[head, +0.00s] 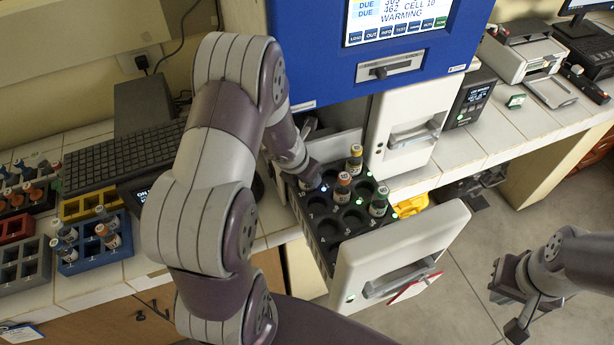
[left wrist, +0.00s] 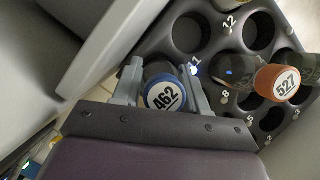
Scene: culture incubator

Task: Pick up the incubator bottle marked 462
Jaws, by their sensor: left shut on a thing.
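The bottle marked 462 (left wrist: 165,96) has a blue-edged cap with a white number label, seen from above in the left wrist view. My left gripper (left wrist: 163,88) is shut on it, one finger on each side. In the head view, my left gripper (head: 307,173) is at the back left of the open drawer's black rack (head: 327,232) and largely hides the bottle. Whether the bottle's base is still in its cell is hidden. My right gripper (head: 512,302) is apart at the right, over the floor, open and empty.
The rack also holds an orange-capped bottle marked 527 (left wrist: 282,83), a yellow-capped bottle (head: 356,156) and a green-capped bottle (head: 379,201). The white drawer front (head: 400,255) stands pulled out. The blue incubator (head: 320,60) rises behind; its screen (head: 395,18) lists 462, cell 10, warming.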

